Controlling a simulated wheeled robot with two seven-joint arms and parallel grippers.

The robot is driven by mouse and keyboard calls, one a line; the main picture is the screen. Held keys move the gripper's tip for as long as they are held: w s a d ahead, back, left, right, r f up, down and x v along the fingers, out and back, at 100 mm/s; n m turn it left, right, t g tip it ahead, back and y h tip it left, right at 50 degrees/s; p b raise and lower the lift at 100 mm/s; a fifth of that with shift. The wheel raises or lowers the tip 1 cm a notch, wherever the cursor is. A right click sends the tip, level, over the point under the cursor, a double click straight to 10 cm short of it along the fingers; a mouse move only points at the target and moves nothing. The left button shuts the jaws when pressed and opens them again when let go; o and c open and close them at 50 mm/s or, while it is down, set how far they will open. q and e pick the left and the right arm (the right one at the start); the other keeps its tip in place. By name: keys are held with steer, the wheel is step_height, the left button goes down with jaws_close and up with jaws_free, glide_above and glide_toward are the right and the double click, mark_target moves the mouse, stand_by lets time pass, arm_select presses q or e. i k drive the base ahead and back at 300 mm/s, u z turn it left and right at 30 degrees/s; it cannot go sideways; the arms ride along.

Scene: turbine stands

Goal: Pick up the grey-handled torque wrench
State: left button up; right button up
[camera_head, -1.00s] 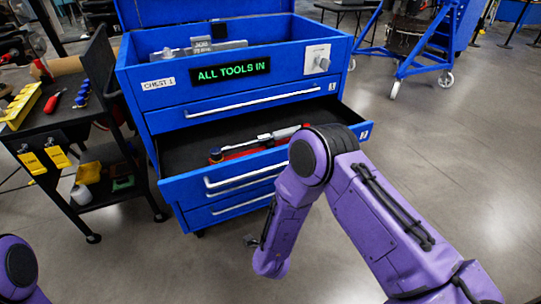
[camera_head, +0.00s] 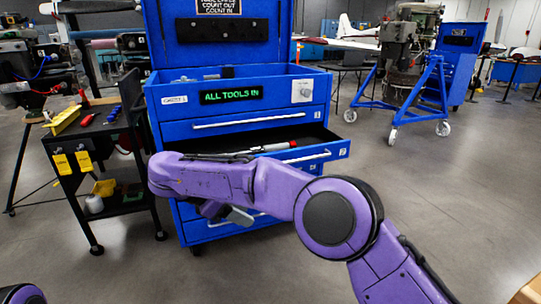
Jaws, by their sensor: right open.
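The torque wrench (camera_head: 272,147) lies in the open drawer (camera_head: 316,153) of the blue tool chest. My right gripper (camera_head: 236,215) is open, mostly hidden under my purple forearm, in front of the chest's lower drawers. It is below and apart from the wrench. Of my left arm only a purple piece shows at the bottom left corner; its gripper is not in view.
The blue chest (camera_head: 178,130) has a lit sign (camera_head: 231,96) reading ALL TOOLS IN and a raised lid. A black cart (camera_head: 62,143) with tools stands at its left. A blue wheeled stand (camera_head: 430,95) is behind right. The floor at right is clear.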

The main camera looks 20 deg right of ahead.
mark_target(275, 148)
steer(key=z, duration=0.65)
steer(key=i, duration=1.6)
steer(key=u, duration=0.65)
